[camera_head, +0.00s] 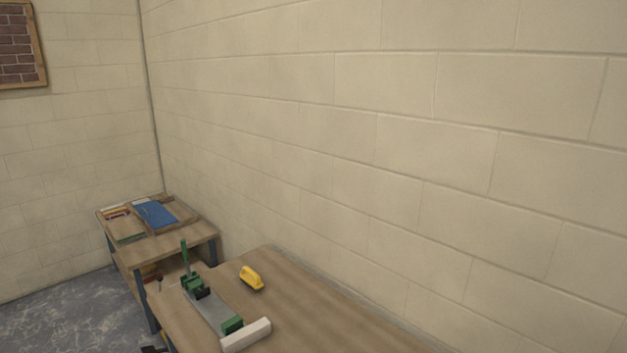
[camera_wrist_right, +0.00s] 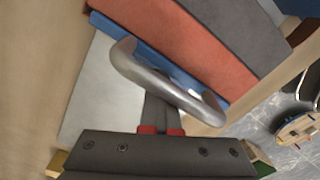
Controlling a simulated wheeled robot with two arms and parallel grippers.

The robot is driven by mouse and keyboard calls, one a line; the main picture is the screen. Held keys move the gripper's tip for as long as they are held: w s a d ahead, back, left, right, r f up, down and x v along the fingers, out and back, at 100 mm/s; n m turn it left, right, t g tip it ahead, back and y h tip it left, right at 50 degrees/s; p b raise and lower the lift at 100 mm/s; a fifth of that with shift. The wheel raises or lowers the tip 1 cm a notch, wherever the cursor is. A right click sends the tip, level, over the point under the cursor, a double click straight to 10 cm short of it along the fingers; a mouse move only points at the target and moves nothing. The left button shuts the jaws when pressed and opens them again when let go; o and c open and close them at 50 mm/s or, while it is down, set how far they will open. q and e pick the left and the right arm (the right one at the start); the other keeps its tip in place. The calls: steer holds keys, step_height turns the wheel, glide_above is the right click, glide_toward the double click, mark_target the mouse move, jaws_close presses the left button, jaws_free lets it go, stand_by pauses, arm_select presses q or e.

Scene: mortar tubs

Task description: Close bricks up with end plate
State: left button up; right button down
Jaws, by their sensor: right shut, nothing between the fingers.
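In the right wrist view, a red-orange brick (camera_wrist_right: 190,35) and a dark grey brick (camera_wrist_right: 235,30) lie side by side. A blue plate-like strip (camera_wrist_right: 185,76) runs along the red brick's near edge. A bent silver handle (camera_wrist_right: 165,82) stands in front of the blue strip; I cannot tell what it is fixed to. My right gripper (camera_wrist_right: 161,131) is shut and empty, its red-tipped fingers close together just below the handle. Whether they touch it is unclear. My left gripper is not in view.
In the head view, a wooden bench (camera_head: 300,300) along the block wall holds a long grey fixture (camera_head: 208,307) with green ends, a white block (camera_head: 246,334) and a yellow tool (camera_head: 252,277). A second bench (camera_head: 180,245) behind carries trays and a blue sheet (camera_head: 155,213).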

steer(key=shift+s+d+p, duration=0.6)
steer(key=shift+s+d, duration=0.45)
steer(key=shift+s, duration=0.05)
steer(key=shift+s+d, duration=0.1)
steer(key=shift+s+d, duration=0.1)
steer(key=shift+s, duration=0.05)
steer(key=shift+w+a+r, duration=0.25)
steer(key=shift+r, duration=1.3)
steer(key=shift+w+a+r, duration=0.25)
steer(key=shift+w+r, duration=0.05)
steer(key=shift+r, duration=1.2)
steer(key=shift+w+a+r, duration=0.25)
steer(key=shift+r, duration=1.3)
steer(key=shift+w+a+r, duration=0.15)
steer(key=shift+a+r, duration=0.05)
steer(key=shift+r, duration=0.2)
